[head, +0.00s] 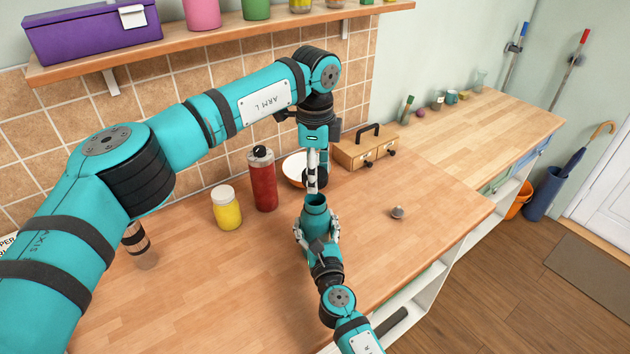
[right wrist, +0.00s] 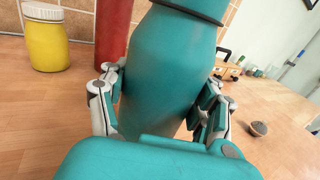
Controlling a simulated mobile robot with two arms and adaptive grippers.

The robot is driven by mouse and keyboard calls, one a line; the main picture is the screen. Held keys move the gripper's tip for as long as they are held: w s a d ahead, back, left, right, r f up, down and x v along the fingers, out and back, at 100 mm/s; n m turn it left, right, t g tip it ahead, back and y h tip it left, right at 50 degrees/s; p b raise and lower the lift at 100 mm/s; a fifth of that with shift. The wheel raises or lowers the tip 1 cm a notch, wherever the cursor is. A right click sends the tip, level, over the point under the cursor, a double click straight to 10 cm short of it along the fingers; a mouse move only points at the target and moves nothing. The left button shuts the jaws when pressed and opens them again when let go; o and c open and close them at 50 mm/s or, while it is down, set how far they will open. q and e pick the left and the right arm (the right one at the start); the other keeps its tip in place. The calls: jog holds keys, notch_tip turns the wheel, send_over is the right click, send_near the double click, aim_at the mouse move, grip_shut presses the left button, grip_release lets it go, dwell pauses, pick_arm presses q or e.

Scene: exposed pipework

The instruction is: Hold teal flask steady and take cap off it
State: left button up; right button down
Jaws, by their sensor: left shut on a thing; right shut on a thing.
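The teal flask (head: 315,213) stands upright on the wooden worktop, its open mouth facing up. My right gripper (head: 317,236) is shut around its body. The right wrist view shows the flask (right wrist: 170,70) between the fingers of that gripper (right wrist: 162,105); its top is cut off there. My left gripper (head: 312,180) points down just above the flask mouth. It is shut on a dark cap (head: 321,177), which is apart from the flask and partly hidden by the fingers.
A yellow jar (head: 226,209), a red bottle (head: 263,181) and a white bowl (head: 294,168) stand behind to the left. A wooden box (head: 364,150) is at the back. A small dark round object (head: 397,212) lies right of the flask, with clear worktop around it.

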jog(key=shift+c, duration=0.8)
grip_release()
